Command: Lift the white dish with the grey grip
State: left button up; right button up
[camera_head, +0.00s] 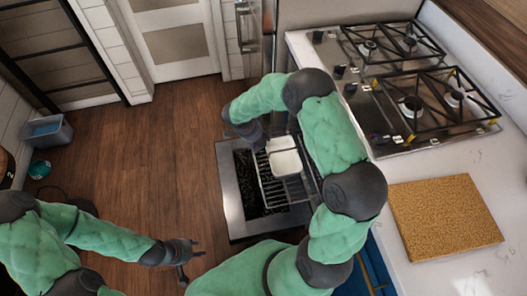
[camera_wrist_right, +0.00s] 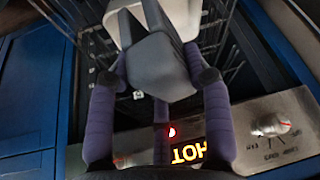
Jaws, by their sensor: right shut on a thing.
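The white dish (camera_head: 284,158) sits at the oven rack in the head view, in front of the open oven. Its white body (camera_wrist_right: 185,14) shows at the top of the right wrist view, with the grey grip (camera_wrist_right: 158,62) pointing toward the camera. My right gripper (camera_wrist_right: 157,74) is shut on the grey grip, with purple fingers on both sides of it. I cannot tell whether the dish touches the rack. My left gripper (camera_head: 188,262) is open and empty above the floor at lower left.
The oven rack (camera_head: 270,190) lies over the lowered oven door (camera_head: 231,190). The oven panel (camera_wrist_right: 240,125) shows a lit HOT sign and a knob. A gas hob (camera_head: 425,95) and a tan board (camera_head: 445,215) are on the right counter. A grey bin (camera_head: 47,133) stands at far left.

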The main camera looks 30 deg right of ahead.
aim_at(264, 144)
jog(key=f+m, duration=0.1)
jog(key=d+f+m+g+b, duration=0.1)
jog(key=f, duration=0.1)
jog(key=d+f+m+b, duration=0.1)
jog(key=f+m, duration=0.1)
jog(key=shift+g, duration=0.3)
pick_arm(q)
jog(key=shift+p, duration=1.6)
pick_arm(e)
jog(key=s+d+f, duration=0.1)
jog(key=s+d, duration=0.2)
jog(key=d, duration=0.6)
jog(key=shift+d+f, duration=0.2)
jog(key=shift+f, duration=0.15)
pick_arm(q)
jog(key=shift+f, duration=0.1)
jog(key=shift+f+b, duration=0.4)
jog(key=shift+b, duration=0.15)
jog(key=shift+f, duration=0.1)
jog(key=shift+f+b, duration=0.6)
jog(key=shift+b, duration=0.1)
pick_arm(e)
jog(key=shift+f, duration=0.2)
